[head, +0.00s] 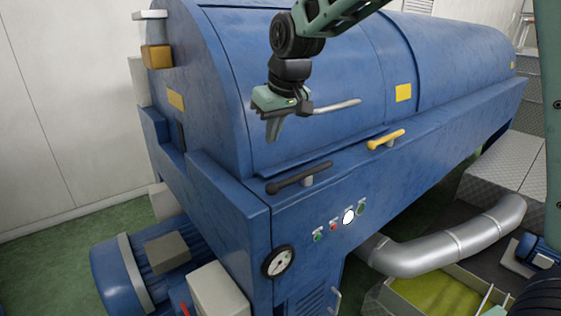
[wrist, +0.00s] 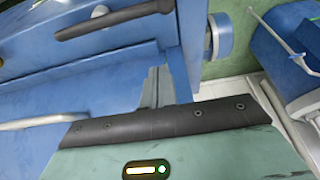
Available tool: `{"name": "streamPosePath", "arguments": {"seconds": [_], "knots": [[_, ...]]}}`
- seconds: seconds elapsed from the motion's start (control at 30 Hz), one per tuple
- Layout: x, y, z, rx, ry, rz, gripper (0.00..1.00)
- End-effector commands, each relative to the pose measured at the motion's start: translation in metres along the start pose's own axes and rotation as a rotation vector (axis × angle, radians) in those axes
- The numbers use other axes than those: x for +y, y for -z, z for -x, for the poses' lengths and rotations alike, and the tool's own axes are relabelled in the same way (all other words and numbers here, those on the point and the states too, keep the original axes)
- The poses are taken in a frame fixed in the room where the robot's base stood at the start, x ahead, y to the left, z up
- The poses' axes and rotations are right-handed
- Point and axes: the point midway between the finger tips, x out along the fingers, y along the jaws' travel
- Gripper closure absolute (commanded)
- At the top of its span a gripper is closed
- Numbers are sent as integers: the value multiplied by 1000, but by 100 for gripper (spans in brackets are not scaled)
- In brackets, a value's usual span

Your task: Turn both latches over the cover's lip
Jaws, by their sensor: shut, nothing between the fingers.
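The blue curved cover (head: 310,70) is down on the blue machine, its lip (head: 345,155) running along the front. A black latch (head: 300,178) and a yellow latch (head: 386,139) sit on short posts just below the lip. Both lie roughly along the lip, not across it. The black latch also shows at the top of the wrist view (wrist: 115,20). My gripper (head: 273,130) is shut and empty, pointing down above the cover's near end, apart from both latches. Its fingers (wrist: 158,85) also show in the wrist view.
A silver bar handle (head: 335,107) stands out from the cover beside my gripper. The front panel below holds a gauge (head: 279,261) and several buttons (head: 348,216). A thick silver pipe (head: 450,243) and a blue motor (head: 125,275) flank the machine low down.

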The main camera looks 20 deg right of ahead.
Motion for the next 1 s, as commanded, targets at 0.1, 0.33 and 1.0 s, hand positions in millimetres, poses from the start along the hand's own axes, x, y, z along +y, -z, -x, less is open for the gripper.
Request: {"name": "streamPosePath", "arguments": {"seconds": [0.1,0.33,1.0], "knots": [[0,0,-1,0,0,0,100],[-1,-1,-4,-3,1,1,100],[-1,-19,-94,-3,1,0,100]]}}
